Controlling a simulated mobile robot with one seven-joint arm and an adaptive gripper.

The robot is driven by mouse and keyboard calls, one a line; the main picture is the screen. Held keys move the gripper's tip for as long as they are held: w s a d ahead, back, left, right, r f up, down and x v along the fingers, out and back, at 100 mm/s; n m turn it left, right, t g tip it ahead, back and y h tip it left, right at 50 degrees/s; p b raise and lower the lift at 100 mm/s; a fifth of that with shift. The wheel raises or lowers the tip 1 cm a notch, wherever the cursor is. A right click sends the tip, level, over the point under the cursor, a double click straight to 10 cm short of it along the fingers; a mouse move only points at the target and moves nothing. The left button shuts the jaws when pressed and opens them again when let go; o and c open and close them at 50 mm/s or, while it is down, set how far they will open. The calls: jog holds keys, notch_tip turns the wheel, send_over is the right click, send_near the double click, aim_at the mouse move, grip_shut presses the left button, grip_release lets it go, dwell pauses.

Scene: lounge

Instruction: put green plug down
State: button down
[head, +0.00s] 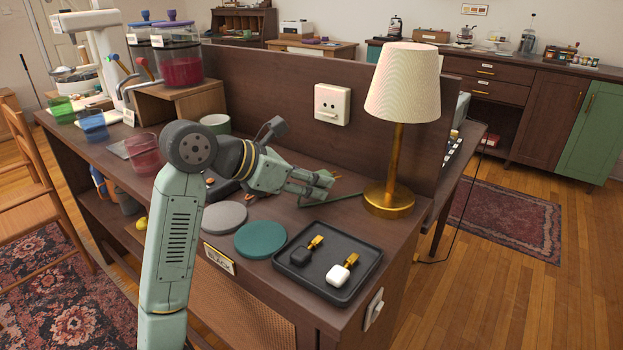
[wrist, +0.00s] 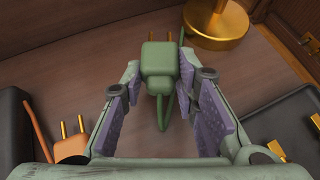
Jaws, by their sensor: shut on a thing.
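The green plug (wrist: 159,66) is between my gripper's fingertips in the wrist view, with its two brass prongs pointing away from me. Its green cord (wrist: 162,112) hangs below it. My gripper (wrist: 160,82) is shut on the plug's body, with purple pads on either side. In the head view my gripper (head: 322,182) is low over the dark wooden counter (head: 290,209), left of the lamp; the plug is small and hard to separate from the fingers there. I cannot tell whether the plug touches the counter.
A brass-based lamp (head: 389,198) stands just right of my gripper. A black tray (head: 318,287) holds a black plug (head: 300,256) and a white plug (head: 338,275). Grey (head: 218,217) and teal (head: 261,239) discs lie nearby. An orange plug (wrist: 72,146) is at left. A socket (head: 332,103) is on the back panel.

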jog(key=shift+f, duration=0.1)
jog(key=shift+f+b, duration=0.35)
jog(key=shift+b, duration=0.1)
jog(key=shift+f+b, duration=0.3)
jog(key=shift+b, duration=0.05)
jog(key=shift+r, duration=0.1)
jog(key=c, duration=1.2)
grip_release()
jog(key=shift+c, duration=0.2)
jog(key=shift+r+p, duration=0.5)
jog(key=shift+p, duration=0.1)
jog(key=b+v, duration=0.1)
jog(key=v, duration=1.1)
